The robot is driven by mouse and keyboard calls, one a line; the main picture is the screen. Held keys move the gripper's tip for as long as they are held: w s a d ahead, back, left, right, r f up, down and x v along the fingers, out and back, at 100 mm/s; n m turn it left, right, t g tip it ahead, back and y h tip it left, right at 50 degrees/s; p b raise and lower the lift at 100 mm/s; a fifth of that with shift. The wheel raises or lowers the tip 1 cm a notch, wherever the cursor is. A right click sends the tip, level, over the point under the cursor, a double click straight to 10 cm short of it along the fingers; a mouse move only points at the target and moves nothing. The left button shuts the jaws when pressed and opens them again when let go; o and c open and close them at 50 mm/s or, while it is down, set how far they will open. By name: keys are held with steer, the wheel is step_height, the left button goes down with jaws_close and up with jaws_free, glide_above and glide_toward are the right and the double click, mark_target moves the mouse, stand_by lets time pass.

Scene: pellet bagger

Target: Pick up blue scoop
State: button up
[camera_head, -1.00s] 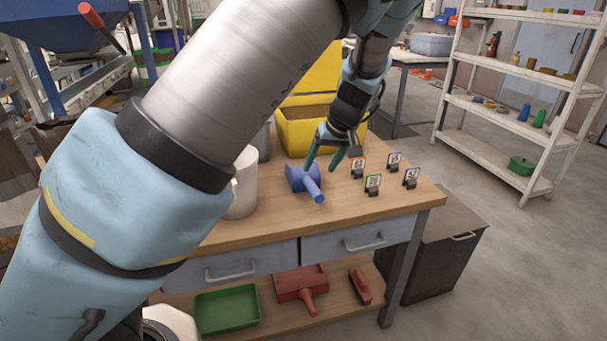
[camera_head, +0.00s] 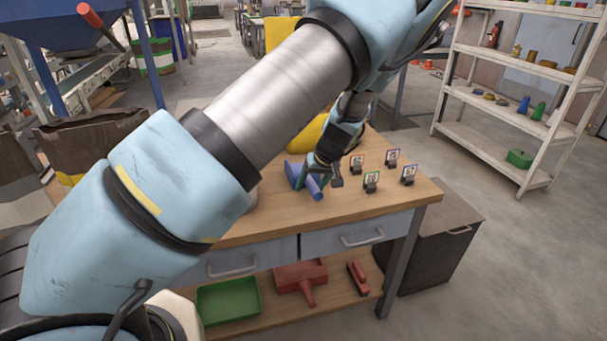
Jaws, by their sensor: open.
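The blue scoop (camera_head: 315,189) lies on the wooden top of the workbench (camera_head: 283,224), with its handle toward the front edge. My gripper (camera_head: 311,178) is low over the scoop, its fingers open and right at it. The gripper and wrist cover part of the scoop, so I cannot tell whether the fingers touch it or stand around the handle.
Several small tag stands, one of them a green-edged tag (camera_head: 371,180), stand just right of my gripper. A green tray (camera_head: 228,302) and a red dustpan (camera_head: 301,277) lie on the lower shelf.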

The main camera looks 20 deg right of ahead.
jaws_close()
stand_by(0.6)
